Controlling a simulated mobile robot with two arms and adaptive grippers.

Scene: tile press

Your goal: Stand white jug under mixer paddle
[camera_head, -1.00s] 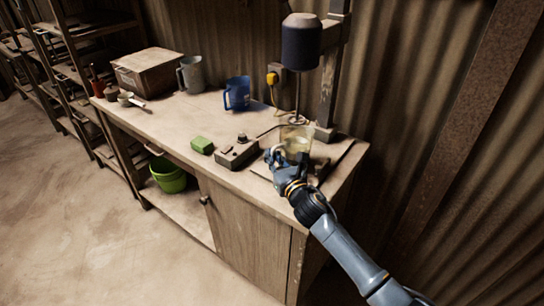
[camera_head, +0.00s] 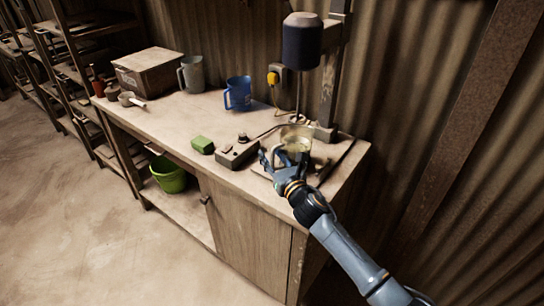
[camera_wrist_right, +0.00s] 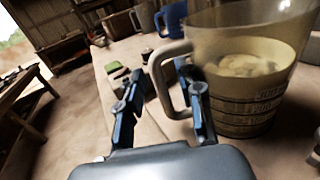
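The jug (camera_head: 297,137) with a see-through wall, pale handle and pale contents stands upright on the mixer's base at the bench's right end. It fills much of the right wrist view (camera_wrist_right: 245,100), with dark markings around it. The mixer paddle's shaft (camera_head: 298,95) comes down from the dark motor head (camera_head: 301,42) to the jug's mouth; the paddle's lower end is hard to make out. My right gripper (camera_head: 268,160) is open at the jug's near left side. My left gripper is not in view.
A control box (camera_head: 237,153) and green block (camera_head: 202,145) lie left of the jug. A blue jug (camera_head: 238,93), grey jug (camera_head: 191,74) and wooden box (camera_head: 147,71) stand farther back. The mixer post (camera_head: 331,85) rises behind the jug. Bare bench lies mid-left.

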